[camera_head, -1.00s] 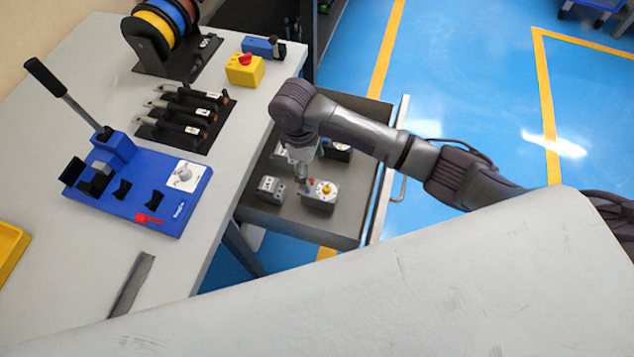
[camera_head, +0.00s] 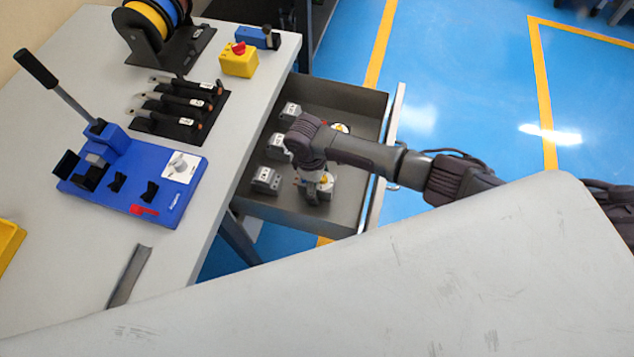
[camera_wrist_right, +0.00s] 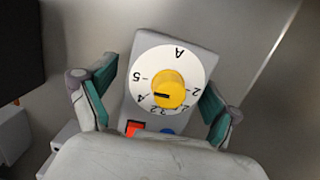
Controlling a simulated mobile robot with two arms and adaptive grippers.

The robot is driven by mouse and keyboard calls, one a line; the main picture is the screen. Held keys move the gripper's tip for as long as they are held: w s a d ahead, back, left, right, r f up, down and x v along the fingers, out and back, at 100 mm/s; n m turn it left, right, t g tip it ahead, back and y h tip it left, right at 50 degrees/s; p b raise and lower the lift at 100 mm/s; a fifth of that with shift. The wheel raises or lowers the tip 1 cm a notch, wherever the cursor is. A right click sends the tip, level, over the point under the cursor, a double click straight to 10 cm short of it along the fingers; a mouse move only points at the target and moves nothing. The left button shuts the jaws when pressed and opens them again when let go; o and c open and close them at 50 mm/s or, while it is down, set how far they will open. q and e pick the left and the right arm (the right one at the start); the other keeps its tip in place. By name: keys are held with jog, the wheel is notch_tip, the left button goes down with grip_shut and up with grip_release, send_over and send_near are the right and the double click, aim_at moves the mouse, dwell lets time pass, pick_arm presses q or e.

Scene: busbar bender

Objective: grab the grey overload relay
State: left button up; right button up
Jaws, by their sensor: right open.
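The grey overload relay (camera_wrist_right: 180,52) lies in the open drawer, with a white dial, a yellow knob and red and blue buttons on its face. In the head view the relay (camera_head: 328,180) is partly hidden under my right wrist. My right gripper (camera_wrist_right: 152,100) is open, with one green-padded finger on each side of the relay, close to its sides. I cannot tell whether the fingers touch it. In the head view my right gripper (camera_head: 315,188) points down into the drawer. My left gripper is not in view.
The metal drawer (camera_head: 285,215) holds several other grey devices, including one (camera_head: 266,179) left of the relay. Its walls rise around my gripper. The workbench (camera_head: 75,220) at left carries a blue bender (camera_head: 135,190), black-handled tools (camera_head: 180,108) and a yellow switch box (camera_head: 239,64).

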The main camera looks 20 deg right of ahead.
jog(key=c, duration=1.5)
jog(key=shift+o, duration=0.2)
jog(key=shift+r, duration=0.1)
